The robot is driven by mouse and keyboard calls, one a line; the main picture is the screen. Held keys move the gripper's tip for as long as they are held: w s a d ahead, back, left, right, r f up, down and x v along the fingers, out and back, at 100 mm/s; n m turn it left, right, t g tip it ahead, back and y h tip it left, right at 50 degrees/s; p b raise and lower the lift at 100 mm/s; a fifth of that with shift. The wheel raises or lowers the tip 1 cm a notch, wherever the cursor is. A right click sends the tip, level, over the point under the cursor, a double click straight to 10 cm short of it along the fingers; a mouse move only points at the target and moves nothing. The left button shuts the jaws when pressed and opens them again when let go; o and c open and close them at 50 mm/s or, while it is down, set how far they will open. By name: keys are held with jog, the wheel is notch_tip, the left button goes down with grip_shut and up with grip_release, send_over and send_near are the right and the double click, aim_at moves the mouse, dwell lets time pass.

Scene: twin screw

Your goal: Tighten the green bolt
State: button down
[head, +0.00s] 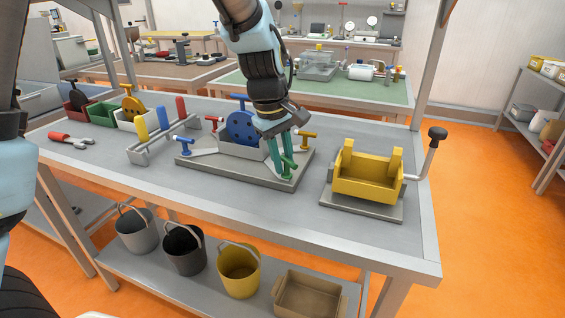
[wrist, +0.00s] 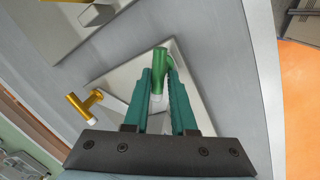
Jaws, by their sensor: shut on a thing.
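The green bolt (head: 289,163) stands at the front right of a grey fixture plate (head: 237,172) on the workbench. In the wrist view the green bolt (wrist: 160,58) has a rounded green handle and a pale tip. My gripper (head: 280,156) comes down from above with its teal fingers around the bolt. In the wrist view my gripper (wrist: 159,78) is shut on it, one finger on each side. The fingers hide part of the bolt, and I cannot tell how deep it sits.
An orange bolt (head: 304,134), a blue wheel (head: 241,124), a blue bolt (head: 184,144) and a red bolt (head: 213,120) are on the same fixture. A yellow box with a crank (head: 367,178) stands to the right. The bench front is clear.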

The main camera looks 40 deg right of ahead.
jog(key=m, duration=0.4)
jog(key=m+g, duration=0.1)
jog(key=m, duration=0.1)
jog(key=shift+d, duration=0.35)
jog(key=m, duration=0.2)
jog(key=m+y+p, duration=0.1)
jog(key=m, duration=0.1)
jog(key=m+g, duration=0.1)
jog(key=m, duration=0.1)
jog(key=shift+s+d+r+m+p, duration=0.1)
jog(key=shift+s+d+m+p, duration=0.15)
jog(key=shift+m+p, duration=0.15)
jog(key=m+y+p, duration=0.1)
jog(key=m, duration=0.2)
jog(key=shift+s+m, duration=0.15)
jog(key=shift+m, duration=0.15)
jog(key=m+p, duration=0.1)
jog(key=m, duration=0.2)
jog(key=shift+s+m+y+p, duration=0.2)
jog(key=shift+m+y+p, duration=0.1)
jog(key=shift+y+p, duration=0.1)
jog(key=m+p, duration=0.1)
jog(key=m, duration=0.3)
jog(key=shift+s+y, duration=0.15)
jog(key=shift+y, duration=0.25)
jog(key=shift+m, duration=0.4)
jog(key=shift+a+f, duration=0.15)
jog(key=shift+f, duration=0.05)
